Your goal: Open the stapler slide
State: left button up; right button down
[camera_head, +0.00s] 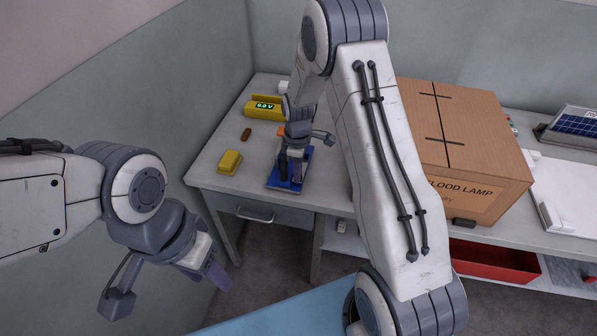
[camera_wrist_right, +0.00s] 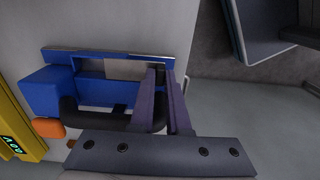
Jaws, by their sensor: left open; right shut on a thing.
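The blue stapler (camera_head: 279,181) lies on the table near its front edge, left of the cardboard box. In the right wrist view the stapler (camera_wrist_right: 45,92) shows a blue body, a long slotted frame and a black curved handle. My right gripper (camera_head: 292,172) reaches down onto it from above. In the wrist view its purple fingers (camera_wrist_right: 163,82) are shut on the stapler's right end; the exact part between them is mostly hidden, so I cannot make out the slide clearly. My left gripper (camera_head: 216,271) is open and empty, in front of the table and off to the left.
A yellow meter (camera_head: 258,112) reading 0.0 V, a yellow block (camera_head: 230,162) and a small brown piece (camera_head: 246,134) lie left of the stapler. A cardboard flood lamp box (camera_head: 465,150) stands right. A drawer (camera_head: 252,211) is below; a red bin (camera_head: 495,262) sits lower right.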

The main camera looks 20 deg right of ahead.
jog(key=shift+s+a+r, duration=0.1)
jog(key=shift+s+a, duration=0.8)
jog(key=shift+s, duration=0.25)
jog(key=shift+w+a, duration=0.2)
jog(key=shift+a, duration=0.1)
jog(key=shift+d, duration=0.2)
jog(key=c, duration=0.9)
grip_release()
jog(key=shift+s+d, duration=0.15)
jog(key=shift+d, duration=0.15)
notch_tip(320, 180, up, 10)
jog(key=shift+r, duration=0.2)
